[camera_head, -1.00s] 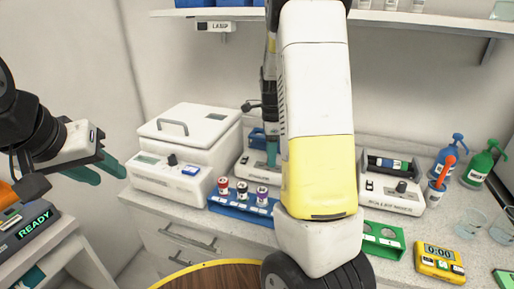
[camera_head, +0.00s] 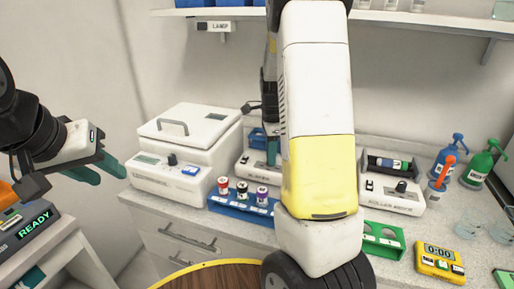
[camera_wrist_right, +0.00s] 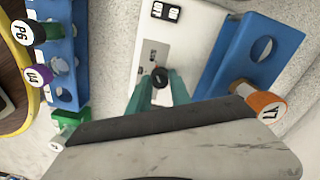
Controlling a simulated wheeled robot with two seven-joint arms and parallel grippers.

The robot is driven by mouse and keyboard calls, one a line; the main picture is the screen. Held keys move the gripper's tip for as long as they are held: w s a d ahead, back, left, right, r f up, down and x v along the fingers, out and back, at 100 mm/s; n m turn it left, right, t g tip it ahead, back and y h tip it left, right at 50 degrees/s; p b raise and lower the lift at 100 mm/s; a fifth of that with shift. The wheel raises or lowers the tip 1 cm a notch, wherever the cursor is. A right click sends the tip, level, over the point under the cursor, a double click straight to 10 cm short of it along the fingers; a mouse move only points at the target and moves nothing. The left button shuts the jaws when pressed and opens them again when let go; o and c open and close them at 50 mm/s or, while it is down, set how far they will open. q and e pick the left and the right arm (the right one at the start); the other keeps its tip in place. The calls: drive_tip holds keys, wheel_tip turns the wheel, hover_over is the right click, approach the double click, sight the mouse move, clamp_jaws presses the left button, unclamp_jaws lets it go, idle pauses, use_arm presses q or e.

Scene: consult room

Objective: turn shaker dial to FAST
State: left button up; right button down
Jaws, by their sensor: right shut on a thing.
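The shaker (camera_head: 247,168) is a white box on the counter, left of my right arm, which hides much of it. The wrist view shows its white top (camera_wrist_right: 190,45) with a black round dial (camera_wrist_right: 160,77) on a grey panel. My right gripper (camera_wrist_right: 162,84) has its teal fingers on both sides of this dial and is shut on it. In the head view this gripper (camera_head: 272,152) is partly hidden behind my arm. The dial's setting is too small to read. My left gripper (camera_head: 98,172) is open and empty at the left, away from the shaker.
A lidded white machine (camera_head: 178,160) stands left of the shaker. A blue rack (camera_head: 228,206) with capped vials sits in front. A roller mixer (camera_head: 405,200), green tray (camera_head: 385,250), yellow timer (camera_head: 438,262) and bottles stand to the right. A shelf (camera_head: 225,12) is above.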

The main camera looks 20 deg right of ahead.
drive_tip(key=n, duration=0.6)
drive_tip(key=shift+n, duration=0.4)
drive_tip(key=n, duration=0.3)
drive_tip(key=shift+n, duration=0.3)
drive_tip(key=n, duration=0.3)
drive_tip(key=shift+n, duration=0.3)
drive_tip(key=n, duration=0.4)
drive_tip(key=shift+n, duration=0.3)
drive_tip(key=shift+r+n, duration=0.1)
drive_tip(key=shift+n, duration=2.1)
drive_tip(key=c, duration=1.2)
unclamp_jaws()
